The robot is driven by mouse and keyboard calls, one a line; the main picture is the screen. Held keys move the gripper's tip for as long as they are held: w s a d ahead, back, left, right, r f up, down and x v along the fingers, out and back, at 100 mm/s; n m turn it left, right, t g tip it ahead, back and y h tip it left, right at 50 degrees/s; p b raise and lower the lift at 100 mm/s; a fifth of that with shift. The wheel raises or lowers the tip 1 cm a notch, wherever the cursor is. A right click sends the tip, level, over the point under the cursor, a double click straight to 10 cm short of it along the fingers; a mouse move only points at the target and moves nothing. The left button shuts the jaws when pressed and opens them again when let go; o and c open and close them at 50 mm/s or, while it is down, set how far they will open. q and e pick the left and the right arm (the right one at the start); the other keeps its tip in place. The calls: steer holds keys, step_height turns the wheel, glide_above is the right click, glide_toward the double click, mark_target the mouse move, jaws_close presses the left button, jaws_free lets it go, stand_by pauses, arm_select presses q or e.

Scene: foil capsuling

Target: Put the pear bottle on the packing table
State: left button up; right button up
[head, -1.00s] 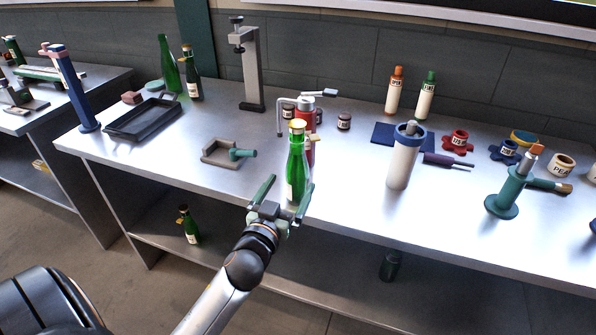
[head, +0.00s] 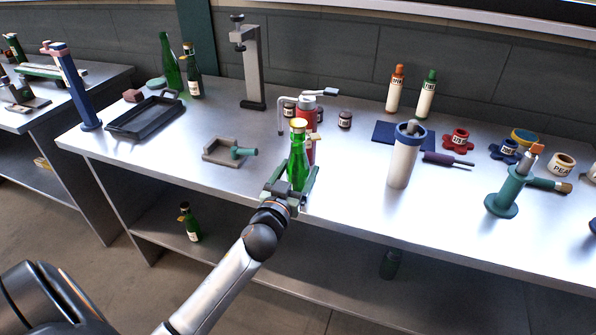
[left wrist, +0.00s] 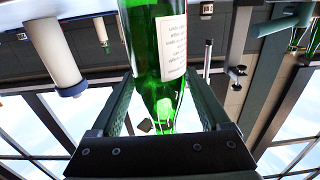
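A green bottle (head: 298,158) with a gold top stands upright near the front edge of the metal table. I cannot read its label, so I cannot tell if it is the pear bottle. My left gripper (head: 293,180) is open, with its fingers on either side of the bottle's lower body. The left wrist view shows the bottle (left wrist: 158,45) between the two fingers, its white label facing partly right. Other green bottles stand at the back left (head: 192,72) and on the lower shelf (head: 190,222). My right gripper is not in view.
A red cylindrical device (head: 306,117) stands right behind the bottle. A white cylinder (head: 404,158) is to the right, a grey holder (head: 222,150) to the left. A black tray (head: 145,116) lies farther left. Another table (head: 20,122) stands at far left, across a gap.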

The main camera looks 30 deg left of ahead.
arm_select(q)
jaws_close()
stand_by(0.4)
steer(key=shift+r, duration=0.15)
